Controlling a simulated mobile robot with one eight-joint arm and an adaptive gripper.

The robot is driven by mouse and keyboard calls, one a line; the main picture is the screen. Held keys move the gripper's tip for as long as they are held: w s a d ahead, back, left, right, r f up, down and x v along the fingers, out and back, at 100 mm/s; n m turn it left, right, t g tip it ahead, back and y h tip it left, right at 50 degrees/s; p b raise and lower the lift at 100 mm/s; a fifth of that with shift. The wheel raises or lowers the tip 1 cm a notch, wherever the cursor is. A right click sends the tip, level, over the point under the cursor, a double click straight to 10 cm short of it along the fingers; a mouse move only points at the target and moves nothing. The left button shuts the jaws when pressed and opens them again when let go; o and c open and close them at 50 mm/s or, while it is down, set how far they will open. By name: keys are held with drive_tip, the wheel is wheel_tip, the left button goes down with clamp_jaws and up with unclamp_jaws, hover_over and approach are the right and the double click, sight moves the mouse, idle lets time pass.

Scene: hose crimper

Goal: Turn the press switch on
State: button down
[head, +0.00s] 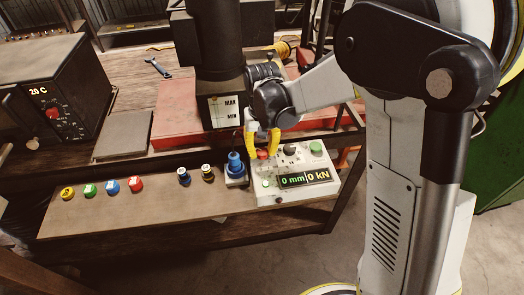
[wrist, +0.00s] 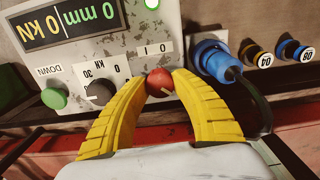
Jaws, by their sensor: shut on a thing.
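The press control box (head: 283,196) sits on the front shelf, with a display (head: 305,179) reading 0 mm and 0 kN. Its red rotary switch (head: 262,154) is near the box's back left corner. In the wrist view, the red switch (wrist: 160,82) lies between my two yellow fingertips, below the 0 and 1 labels. A pale mark shows on the knob; its exact setting is hard to tell. My gripper (head: 263,150) comes down from above and is shut on the switch, as the wrist view also shows (wrist: 160,88).
A black dial (wrist: 98,92) and green DOWN button (wrist: 54,98) are beside the switch. A blue plug (wrist: 213,60) with a cable is close to one finger. A small lamp (wrist: 152,3) is lit. Colored fittings (head: 112,186) line the shelf; the dark press (head: 212,60) stands behind.

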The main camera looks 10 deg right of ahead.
sight(262, 151)
idle(0.4)
drive_tip(key=c, duration=1)
unclamp_jaws()
wheel_tip(262, 151, up, 12)
